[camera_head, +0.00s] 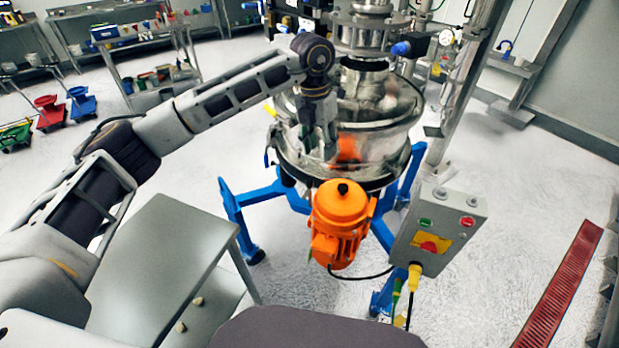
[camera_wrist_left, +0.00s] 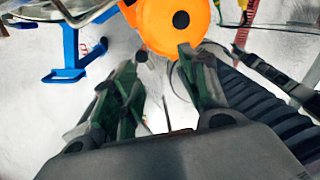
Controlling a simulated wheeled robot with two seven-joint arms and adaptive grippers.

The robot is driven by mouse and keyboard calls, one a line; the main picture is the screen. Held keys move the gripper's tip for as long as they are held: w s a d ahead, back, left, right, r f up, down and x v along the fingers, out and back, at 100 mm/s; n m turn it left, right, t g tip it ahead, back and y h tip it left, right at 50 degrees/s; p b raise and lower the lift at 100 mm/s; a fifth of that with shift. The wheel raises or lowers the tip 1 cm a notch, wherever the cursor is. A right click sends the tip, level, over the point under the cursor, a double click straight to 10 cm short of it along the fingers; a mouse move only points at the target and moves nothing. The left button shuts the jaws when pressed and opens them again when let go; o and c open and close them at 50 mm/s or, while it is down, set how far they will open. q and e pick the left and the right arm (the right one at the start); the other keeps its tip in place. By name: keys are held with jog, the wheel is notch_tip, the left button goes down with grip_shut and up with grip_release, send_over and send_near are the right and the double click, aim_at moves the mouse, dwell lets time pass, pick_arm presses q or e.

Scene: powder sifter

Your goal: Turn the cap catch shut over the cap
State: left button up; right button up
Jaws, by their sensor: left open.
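The sifter (camera_head: 400,140) is a shiny round metal vessel on blue legs. My left gripper (camera_head: 328,155) points down at its near-left rim. My right gripper is out of view.
A grey control box (camera_head: 437,228) with buttons stands right of the motor. A grey side table (camera_head: 165,265) is at the near left. A blue leg (camera_head: 232,215) spreads out left of the motor. Metal posts rise behind the sifter. The floor at right is clear up to a red grate (camera_head: 562,285).

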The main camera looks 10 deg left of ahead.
aim_at(310, 180)
pick_arm(q)
jog(key=a, duration=0.1)
jog(key=w+a+r+y, duration=0.1)
jog(key=shift+a+n, duration=0.3)
jog(key=shift+a, duration=0.05)
jog(key=shift+s, duration=0.1)
notch_tip(310, 180, down, 12)
jog(key=shift+f+p, duration=0.1)
jog(key=shift+p, duration=0.75)
jog(key=shift+f, duration=0.8)
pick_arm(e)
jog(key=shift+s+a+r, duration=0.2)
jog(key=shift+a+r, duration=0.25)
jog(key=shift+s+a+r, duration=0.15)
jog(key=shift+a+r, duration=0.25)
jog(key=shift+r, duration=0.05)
pick_arm(q)
jog(key=shift+c, duration=0.4)
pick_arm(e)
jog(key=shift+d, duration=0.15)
